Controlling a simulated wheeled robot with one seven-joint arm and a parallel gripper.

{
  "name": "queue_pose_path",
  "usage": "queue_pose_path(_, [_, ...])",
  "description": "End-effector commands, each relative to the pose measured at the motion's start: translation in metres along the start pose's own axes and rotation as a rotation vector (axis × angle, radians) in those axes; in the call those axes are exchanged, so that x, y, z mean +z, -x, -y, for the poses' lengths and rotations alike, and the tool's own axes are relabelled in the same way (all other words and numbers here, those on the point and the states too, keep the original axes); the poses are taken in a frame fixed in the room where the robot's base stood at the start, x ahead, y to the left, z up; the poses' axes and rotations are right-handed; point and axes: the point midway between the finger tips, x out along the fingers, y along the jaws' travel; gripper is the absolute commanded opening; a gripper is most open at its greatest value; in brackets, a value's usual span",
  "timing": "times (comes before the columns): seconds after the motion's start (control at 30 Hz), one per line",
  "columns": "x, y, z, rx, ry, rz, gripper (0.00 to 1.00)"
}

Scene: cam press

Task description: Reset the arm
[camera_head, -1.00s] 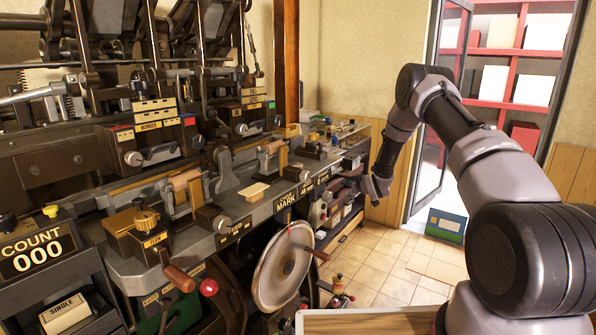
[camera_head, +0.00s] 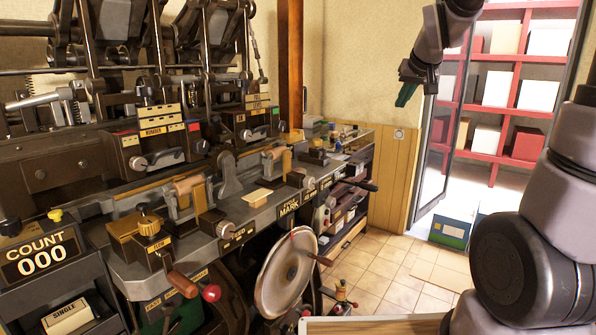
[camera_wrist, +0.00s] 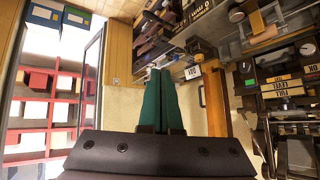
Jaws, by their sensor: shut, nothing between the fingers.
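My gripper (camera_head: 405,95) is raised at the upper right in the head view, in front of the wall beside the open doorway. Its dark green fingers point down. In the wrist view my gripper (camera_wrist: 159,70) shows its two green fingers together, shut with nothing between them. It touches nothing; the press bench (camera_head: 262,213) lies to the left and below it.
A glass door (camera_head: 437,140) stands open before red shelves (camera_head: 508,87). A blue and green box (camera_head: 450,228) is on the floor.

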Motion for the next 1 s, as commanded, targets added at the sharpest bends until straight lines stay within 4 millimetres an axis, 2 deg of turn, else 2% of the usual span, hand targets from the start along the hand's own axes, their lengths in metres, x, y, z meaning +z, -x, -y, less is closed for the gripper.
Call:
queue_pose_path(0.03, [0.012, 0.027, 0.0, -0.005, -0.031, 0.01, 0.0])
queue_pose_path(0.2, [0.068, 0.098, 0.003, -0.031, -0.146, 0.082, 0.0])
queue_pose_path(0.3, [0.103, 0.132, 0.005, -0.05, -0.207, 0.122, 0.0])
queue_pose_path(0.4, [0.134, 0.155, 0.008, -0.069, -0.256, 0.159, 0.0])
queue_pose_path(0.5, [0.156, 0.17, 0.01, -0.083, -0.289, 0.185, 0.0])
queue_pose_path(0.63, [0.169, 0.179, 0.012, -0.093, -0.31, 0.203, 0.0])
queue_pose_path(1.0, [0.171, 0.179, 0.012, -0.094, -0.313, 0.206, 0.0])
